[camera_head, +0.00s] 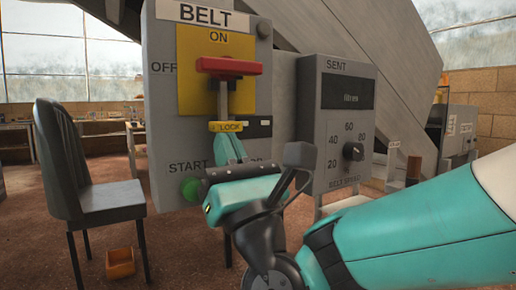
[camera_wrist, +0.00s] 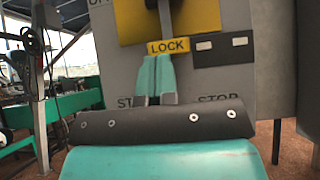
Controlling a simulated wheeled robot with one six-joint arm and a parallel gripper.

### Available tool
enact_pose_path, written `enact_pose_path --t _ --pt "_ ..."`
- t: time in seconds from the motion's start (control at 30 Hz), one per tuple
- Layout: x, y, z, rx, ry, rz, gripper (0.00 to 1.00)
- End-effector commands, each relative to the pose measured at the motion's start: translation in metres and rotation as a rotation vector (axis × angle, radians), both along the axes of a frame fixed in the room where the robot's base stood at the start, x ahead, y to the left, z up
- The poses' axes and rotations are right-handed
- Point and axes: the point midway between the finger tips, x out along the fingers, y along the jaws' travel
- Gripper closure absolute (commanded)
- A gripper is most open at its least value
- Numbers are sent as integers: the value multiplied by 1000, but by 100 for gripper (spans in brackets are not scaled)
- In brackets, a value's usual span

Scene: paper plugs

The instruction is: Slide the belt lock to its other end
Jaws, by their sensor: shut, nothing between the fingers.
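The belt lock is a small yellow slider marked LOCK (camera_head: 226,126) on the grey BELT panel (camera_head: 170,110). It sits at the left end of a dark strip that shows to its right in the wrist view (camera_wrist: 222,50). My gripper (camera_head: 229,142) is shut and empty, with its teal fingertips just below the lock. In the wrist view, the lock (camera_wrist: 168,46) shows above my fingertips (camera_wrist: 164,62). I cannot tell whether they touch it. The red lever handle (camera_head: 230,67) is above the lock, and its grey shaft runs down behind the lock's label.
A green START button (camera_head: 191,189) is at the panel's lower left. A second box with a BELT SPEED knob (camera_head: 353,151) stands to the right. A grey chair (camera_head: 85,170) stands at the left, with an orange bin (camera_head: 120,263) on the floor.

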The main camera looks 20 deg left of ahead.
Motion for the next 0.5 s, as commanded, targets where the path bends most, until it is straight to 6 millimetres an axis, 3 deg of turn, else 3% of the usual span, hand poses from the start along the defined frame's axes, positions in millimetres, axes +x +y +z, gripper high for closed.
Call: enact_pose_path --t 0.03,0.13,0.37,0.5 --pt "-2 1 7 13 -10 8 100" --pt "-2 1 -3 12 -9 8 100" --pt "-1 -1 -47 4 -2 2 100" --pt "-9 -14 -63 4 -2 1 100"
